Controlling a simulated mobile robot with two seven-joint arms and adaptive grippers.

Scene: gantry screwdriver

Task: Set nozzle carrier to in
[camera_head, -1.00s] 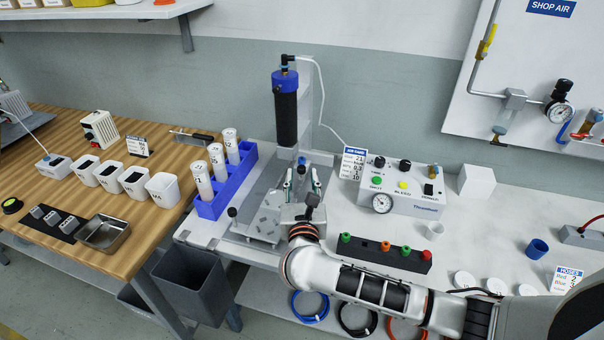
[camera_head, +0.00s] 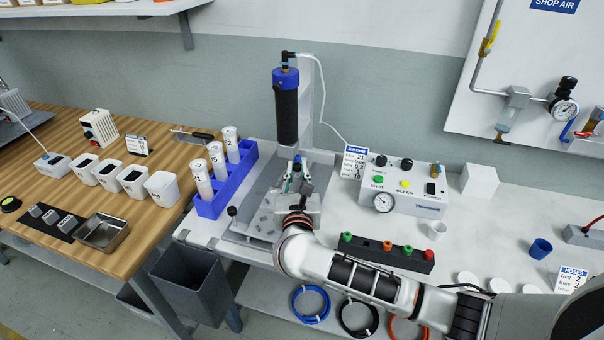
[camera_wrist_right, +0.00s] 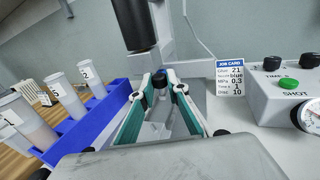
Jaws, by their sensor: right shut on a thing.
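The gantry station has a black syringe-like barrel with a blue cap (camera_head: 286,105) hanging upright on a grey column, over a metal base plate (camera_head: 262,226). My right gripper (camera_head: 299,165) is under the barrel, above the base plate. In the right wrist view its green-lined fingers (camera_wrist_right: 160,84) close around a small dark knob (camera_wrist_right: 159,78), probably on the nozzle carrier. The carrier itself is mostly hidden by my fingers and wrist, so its position cannot be told. My left gripper is not in view.
A blue rack (camera_head: 217,203) with numbered white tubes stands just left of the gantry. A control box (camera_head: 404,190) with buttons and a gauge, a job card (camera_head: 354,161) and a black strip with coloured knobs (camera_head: 385,250) are on the right. A grey bin (camera_head: 190,283) stands below left.

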